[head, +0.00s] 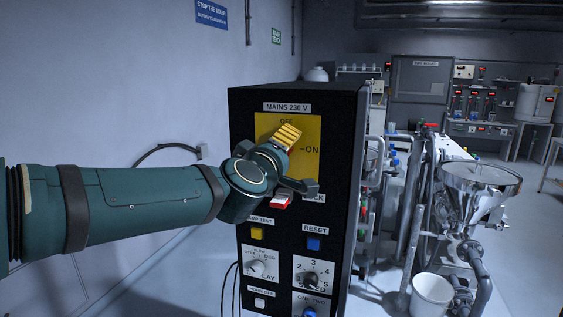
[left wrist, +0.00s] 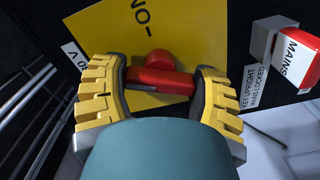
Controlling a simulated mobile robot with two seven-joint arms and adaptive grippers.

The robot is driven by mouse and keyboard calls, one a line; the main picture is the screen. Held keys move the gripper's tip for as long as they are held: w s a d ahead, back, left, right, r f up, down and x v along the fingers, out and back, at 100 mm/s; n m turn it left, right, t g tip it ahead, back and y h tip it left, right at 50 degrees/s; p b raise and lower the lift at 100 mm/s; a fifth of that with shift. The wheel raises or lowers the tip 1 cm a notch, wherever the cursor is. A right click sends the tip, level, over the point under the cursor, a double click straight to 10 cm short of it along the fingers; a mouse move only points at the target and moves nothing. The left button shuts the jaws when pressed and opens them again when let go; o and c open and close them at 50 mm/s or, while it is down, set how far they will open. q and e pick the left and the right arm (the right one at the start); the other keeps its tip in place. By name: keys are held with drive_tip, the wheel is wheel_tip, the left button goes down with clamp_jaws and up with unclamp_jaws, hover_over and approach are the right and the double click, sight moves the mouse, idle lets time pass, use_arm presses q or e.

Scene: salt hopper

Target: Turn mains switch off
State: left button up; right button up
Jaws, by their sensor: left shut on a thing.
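The mains switch's yellow plate (head: 308,124) is on the upper front of a black panel, under a "MAINS 230 V" label. OFF is printed at its top and ON at its right; the plate also shows in the left wrist view (left wrist: 190,25). My left gripper (head: 284,141) is in front of the plate and hides the switch handle in the head view. In the left wrist view the red handle (left wrist: 160,81) lies between the yellow fingers of my left gripper (left wrist: 158,74), which are shut on it. The handle's exact pointing direction cannot be told. My right gripper is not in view.
A red and white MAINS key tag (left wrist: 298,58) sits on the panel below the plate; it also shows in the head view (head: 281,202). Lower down are a yellow button (head: 257,233), a blue RESET button (head: 314,243) and dials. A steel hopper (head: 481,182) stands to the right.

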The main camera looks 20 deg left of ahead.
use_arm(q)
drive_tip(key=n+b, duration=0.2)
drive_tip(key=n, duration=0.3)
drive_tip(key=shift+f, duration=0.15)
drive_tip(key=shift+n, duration=0.3)
idle(0.3)
drive_tip(key=o, duration=1.2)
drive_tip(key=shift+s, duration=0.15)
drive_tip(key=s, duration=1.1)
drive_tip(key=shift+s+a, duration=0.2)
drive_tip(key=shift+s, duration=0.2)
